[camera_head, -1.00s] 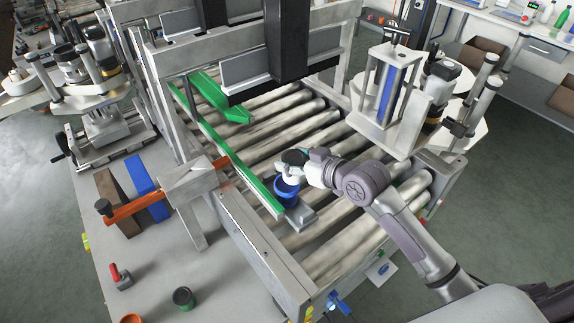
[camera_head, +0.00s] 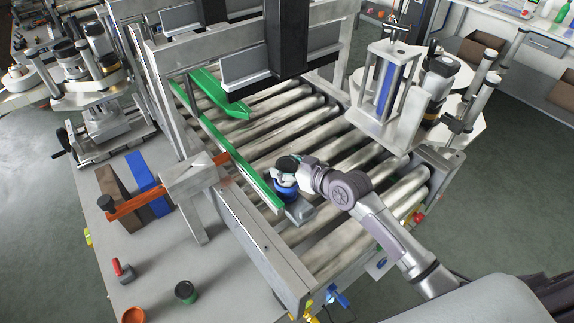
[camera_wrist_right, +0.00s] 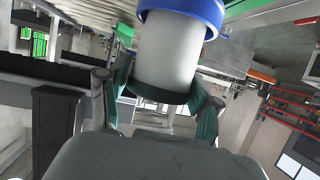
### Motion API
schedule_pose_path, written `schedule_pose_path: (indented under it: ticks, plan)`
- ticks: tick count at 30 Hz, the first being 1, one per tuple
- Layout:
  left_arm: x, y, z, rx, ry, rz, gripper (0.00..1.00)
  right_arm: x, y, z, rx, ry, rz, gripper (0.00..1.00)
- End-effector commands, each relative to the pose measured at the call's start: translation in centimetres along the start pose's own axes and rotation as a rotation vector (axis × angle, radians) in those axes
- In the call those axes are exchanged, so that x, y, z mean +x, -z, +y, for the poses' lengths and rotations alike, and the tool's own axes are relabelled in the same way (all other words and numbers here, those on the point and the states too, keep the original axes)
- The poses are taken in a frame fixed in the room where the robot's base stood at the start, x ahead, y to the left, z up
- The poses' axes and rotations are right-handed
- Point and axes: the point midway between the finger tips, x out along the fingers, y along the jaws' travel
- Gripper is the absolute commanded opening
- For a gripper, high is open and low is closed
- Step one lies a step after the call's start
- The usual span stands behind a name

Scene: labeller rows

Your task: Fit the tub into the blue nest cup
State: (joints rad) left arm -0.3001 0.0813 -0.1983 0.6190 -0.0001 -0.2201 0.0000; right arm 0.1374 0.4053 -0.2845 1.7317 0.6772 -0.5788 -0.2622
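The tub, a pale cylinder with a dark lid, is held upright in my right gripper (camera_head: 288,168). Its grey-white side (camera_wrist_right: 168,50) fills the upper middle of the right wrist view. The blue nest cup (camera_head: 286,190) stands on a small grey block by the green rail. In the right wrist view the cup's blue rim (camera_wrist_right: 208,12) rings the tub's far end, so the tub is at or inside the cup's mouth; how deep is hidden. The right gripper's fingers (camera_wrist_right: 160,96) close on both sides of the dark lid. My left gripper is not in view.
Rollers (camera_head: 330,150) run under and around the cup, with a green guide rail (camera_head: 238,162) close on its left. A dark gantry (camera_head: 287,40) hangs behind.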

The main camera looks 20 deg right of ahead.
Motion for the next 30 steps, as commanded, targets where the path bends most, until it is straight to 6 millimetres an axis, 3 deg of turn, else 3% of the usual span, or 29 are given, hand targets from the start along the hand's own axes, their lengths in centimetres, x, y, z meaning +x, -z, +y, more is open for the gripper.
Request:
schedule_pose_path:
  ticks: [3, 15, 30]
  plan:
    - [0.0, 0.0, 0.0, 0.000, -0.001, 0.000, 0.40, 0.0, 0.0, 0.0, 0.000, 0.000, 0.000, 0.85]
    - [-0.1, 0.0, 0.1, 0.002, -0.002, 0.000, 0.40, -0.5, 0.2, 0.0, -0.001, 0.000, 0.000, 0.85]
    - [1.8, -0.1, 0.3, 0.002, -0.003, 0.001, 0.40, -10.1, 0.0, 0.0, -0.004, 0.000, -0.003, 0.85]
